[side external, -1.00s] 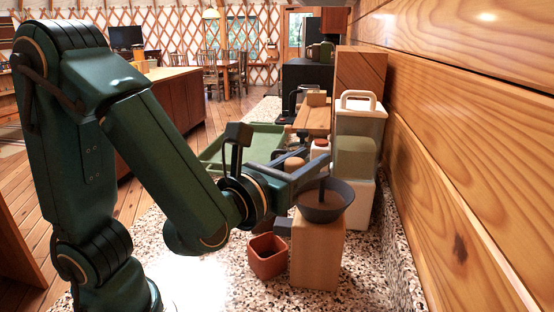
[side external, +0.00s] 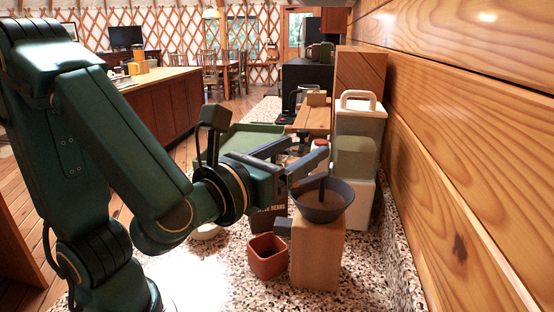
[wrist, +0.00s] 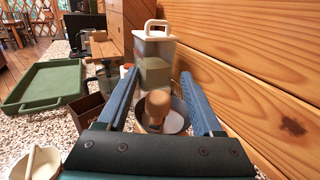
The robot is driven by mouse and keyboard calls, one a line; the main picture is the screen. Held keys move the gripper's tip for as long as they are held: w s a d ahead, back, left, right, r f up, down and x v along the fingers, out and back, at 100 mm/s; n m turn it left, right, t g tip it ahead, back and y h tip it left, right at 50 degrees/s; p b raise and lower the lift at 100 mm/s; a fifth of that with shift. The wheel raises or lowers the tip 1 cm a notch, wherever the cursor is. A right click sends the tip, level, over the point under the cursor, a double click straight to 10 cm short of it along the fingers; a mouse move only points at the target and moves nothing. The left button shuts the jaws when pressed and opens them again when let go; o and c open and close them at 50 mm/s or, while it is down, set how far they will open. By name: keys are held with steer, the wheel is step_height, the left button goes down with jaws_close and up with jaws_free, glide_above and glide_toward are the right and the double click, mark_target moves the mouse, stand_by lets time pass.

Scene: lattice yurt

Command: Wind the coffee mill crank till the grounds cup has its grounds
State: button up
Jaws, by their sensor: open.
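The coffee mill has a pale wooden body (side external: 318,255) and a dark bowl-shaped hopper (side external: 335,210) on top, with a dark upright part in the bowl. A terracotta square cup (side external: 267,258) stands on the counter left of the mill's body; I cannot see what is in it. My gripper (side external: 306,150) is open, its fingers above and behind the hopper. In the wrist view, a wooden knob (wrist: 156,106) shows between the spread fingers (wrist: 161,74), over the hopper (wrist: 177,118). I cannot tell whether either finger touches the knob. The crank arm is mostly hidden.
A white-handled canister (side external: 358,125) stands behind the mill, near the plank wall (side external: 470,150) on the right. A green tray (wrist: 42,84), a dark beans box (wrist: 88,108) and a white mortar (wrist: 40,164) are left of the gripper. Speckled counter shows in front.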

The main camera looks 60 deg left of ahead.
mark_target(296, 157)
steer(key=shift+r, duration=2.25)
step_height(296, 157, up, 5)
step_height(296, 157, down, 12)
steer(key=s+d+n+g+y, duration=0.1)
steer(key=n+g+y, duration=0.45)
steer(key=y, duration=0.25)
steer(key=shift+n, duration=0.25)
steer(key=shift+x, duration=2.15)
steer(key=shift+r, duration=0.1)
jaws_close()
